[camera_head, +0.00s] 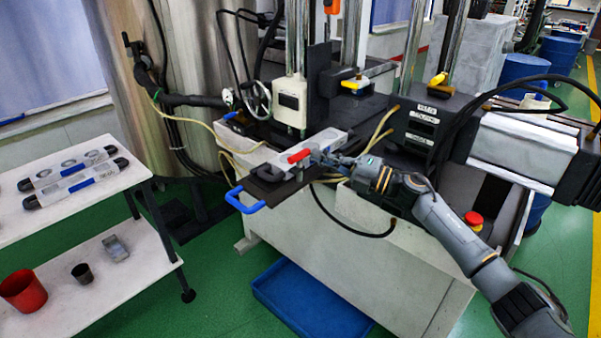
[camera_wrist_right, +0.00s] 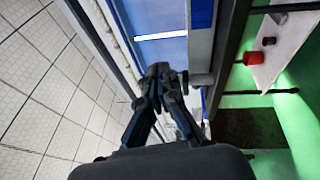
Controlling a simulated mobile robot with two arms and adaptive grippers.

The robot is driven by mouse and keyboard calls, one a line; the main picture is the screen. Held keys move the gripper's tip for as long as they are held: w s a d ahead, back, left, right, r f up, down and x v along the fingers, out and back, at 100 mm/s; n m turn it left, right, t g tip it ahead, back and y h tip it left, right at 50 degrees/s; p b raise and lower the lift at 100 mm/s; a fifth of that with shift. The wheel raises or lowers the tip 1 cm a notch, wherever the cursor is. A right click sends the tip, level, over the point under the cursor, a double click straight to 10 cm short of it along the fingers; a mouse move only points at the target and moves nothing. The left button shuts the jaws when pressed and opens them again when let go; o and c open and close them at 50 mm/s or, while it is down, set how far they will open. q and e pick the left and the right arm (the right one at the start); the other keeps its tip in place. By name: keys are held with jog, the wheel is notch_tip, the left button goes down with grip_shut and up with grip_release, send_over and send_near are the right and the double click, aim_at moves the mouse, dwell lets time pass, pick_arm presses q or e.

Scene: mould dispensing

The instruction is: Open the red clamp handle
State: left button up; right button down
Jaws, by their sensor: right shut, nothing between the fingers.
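The red clamp handle (camera_head: 299,156) sits on top of a grey metal mould (camera_head: 325,138), on a dark plate with a blue handle (camera_head: 243,200) that juts from the machine's front. My right gripper (camera_head: 318,158) reaches in from the right, with its fingertips just right of the red handle. Whether they touch it I cannot tell. In the right wrist view the gripper (camera_wrist_right: 160,76) is shut, with no object clearly seen between its fingers. A small dark red patch shows at its tips there. My left gripper is not in view.
A white shelf (camera_head: 70,205) at left carries moulds on top, and a red cup (camera_head: 23,291) and dark cup (camera_head: 82,273) below. A blue tray (camera_head: 310,305) lies on the green floor. Hoses hang around the machine; a red stop button (camera_head: 473,219) is at right.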

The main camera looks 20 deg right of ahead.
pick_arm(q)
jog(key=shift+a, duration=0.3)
pick_arm(e)
jog(key=v, duration=1.2)
